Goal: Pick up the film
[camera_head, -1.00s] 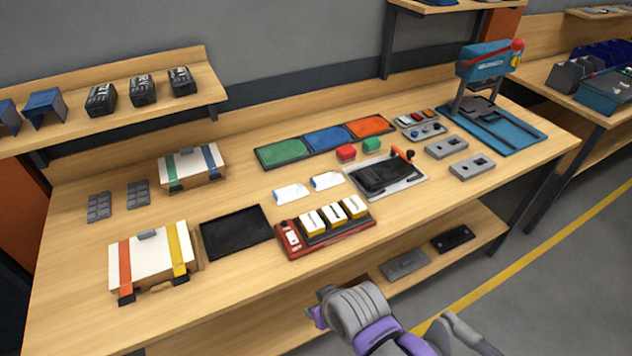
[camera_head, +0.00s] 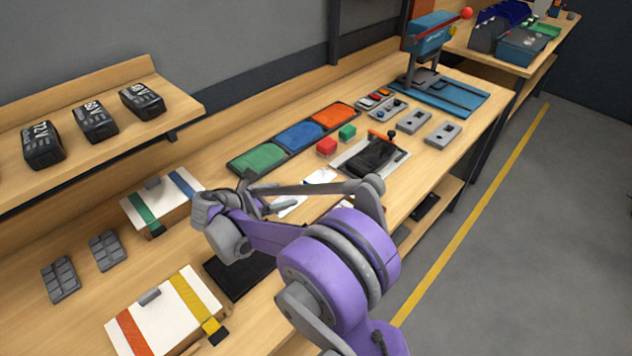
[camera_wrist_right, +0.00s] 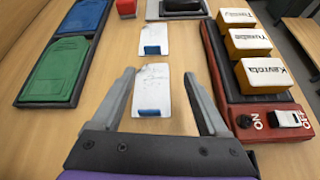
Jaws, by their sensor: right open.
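Two flat white film pieces with blue ends lie on the bench. In the right wrist view the nearer film piece (camera_wrist_right: 152,90) shows between my fingers, and the farther film piece (camera_wrist_right: 154,38) lies just beyond the fingertips. My right gripper (camera_wrist_right: 159,76) is open and empty, with one finger on each side of the nearer piece in the picture; its height above the bench is hard to tell. In the head view my right arm partly covers the pieces; the farther one (camera_head: 320,176) shows behind the arm. My left gripper is not in view.
Green, blue and orange trays (camera_head: 300,136) lie to one side. A red device with yellow blocks (camera_wrist_right: 275,105) lies on the other side, close to my right finger. A red block (camera_head: 326,146) and a black clamp board (camera_head: 370,158) are beyond.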

